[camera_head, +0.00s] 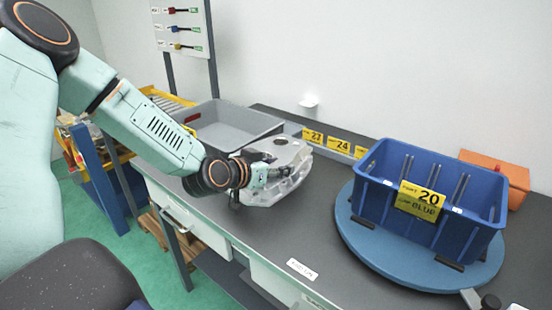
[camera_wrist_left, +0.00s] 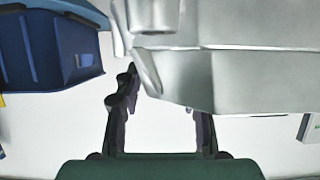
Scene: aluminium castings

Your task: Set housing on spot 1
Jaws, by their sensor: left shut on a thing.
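The housing (camera_head: 288,172) is a pale silver-grey casting with a flat top and a round opening. In the head view it is over the dark bench, in front of the grey tray. My left gripper (camera_head: 262,177) reaches it from the left and is shut on its near left side. In the left wrist view the housing (camera_wrist_left: 235,70) fills the upper right, and the left gripper (camera_wrist_left: 165,105) has its fingers at its edge, one partly hidden behind it. I cannot tell whether the housing touches the bench. Spot 1 cannot be made out. My right gripper is not in view.
A blue bin (camera_head: 440,195) labelled 20 stands on a round blue turntable (camera_head: 365,252) at the right. A grey tray (camera_head: 225,122) is behind the arm. Yellow number labels (camera_head: 313,136) line the back. The bench front (camera_head: 290,235) is clear except for a white label (camera_head: 301,269).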

